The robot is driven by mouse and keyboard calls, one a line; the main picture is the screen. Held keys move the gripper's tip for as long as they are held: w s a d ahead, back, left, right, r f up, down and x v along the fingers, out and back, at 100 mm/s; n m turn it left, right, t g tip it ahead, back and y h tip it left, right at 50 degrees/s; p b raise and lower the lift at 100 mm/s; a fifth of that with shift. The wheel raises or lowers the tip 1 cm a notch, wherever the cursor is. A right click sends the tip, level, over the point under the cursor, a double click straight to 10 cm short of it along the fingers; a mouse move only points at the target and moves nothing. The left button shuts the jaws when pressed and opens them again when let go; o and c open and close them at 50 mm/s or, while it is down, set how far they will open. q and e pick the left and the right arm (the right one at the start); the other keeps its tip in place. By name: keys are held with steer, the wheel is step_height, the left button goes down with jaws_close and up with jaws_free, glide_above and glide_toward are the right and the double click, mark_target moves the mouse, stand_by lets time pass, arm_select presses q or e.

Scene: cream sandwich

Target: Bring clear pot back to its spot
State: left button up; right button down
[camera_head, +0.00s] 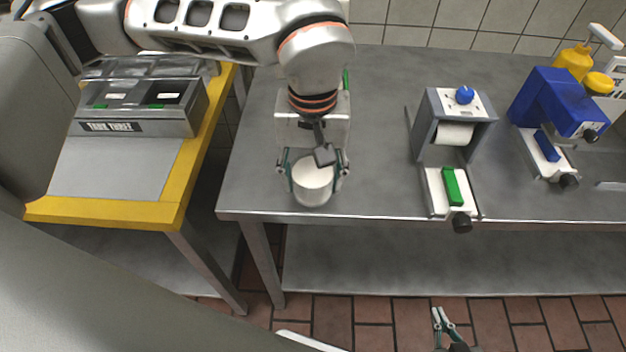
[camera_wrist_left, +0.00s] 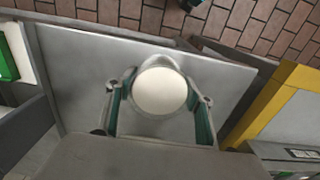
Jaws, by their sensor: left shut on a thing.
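The clear pot (camera_head: 312,184), a short round vessel with white contents, is between the fingers of my left gripper (camera_head: 313,170) near the front left edge of the steel table. In the left wrist view the pot (camera_wrist_left: 160,90) fills the gap between the green-padded fingers (camera_wrist_left: 161,112), which are shut on its sides. It looks upright. I cannot tell whether it touches the table or hangs just above it. My right gripper (camera_head: 443,320) shows small at the bottom of the head view, empty, over the floor; its opening is unclear.
The steel table (camera_head: 380,190) holds a grey dispenser (camera_head: 455,120) with a green block and a blue machine (camera_head: 555,105) farther right. A clear-walled stand (camera_head: 337,137) is behind the pot, partly hidden by my arm. A yellow-edged station (camera_head: 105,205) stands left, across a gap.

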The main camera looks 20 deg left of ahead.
arm_select(q)
steer(key=shift+f, duration=0.7)
arm_select(e)
steer(key=shift+s+f, duration=0.2)
steer(key=shift+s, duration=0.1)
arm_select(q)
steer(key=o, duration=1.3)
steer(key=shift+f, duration=0.1)
arm_select(e)
steer(key=shift+s+f, duration=0.1)
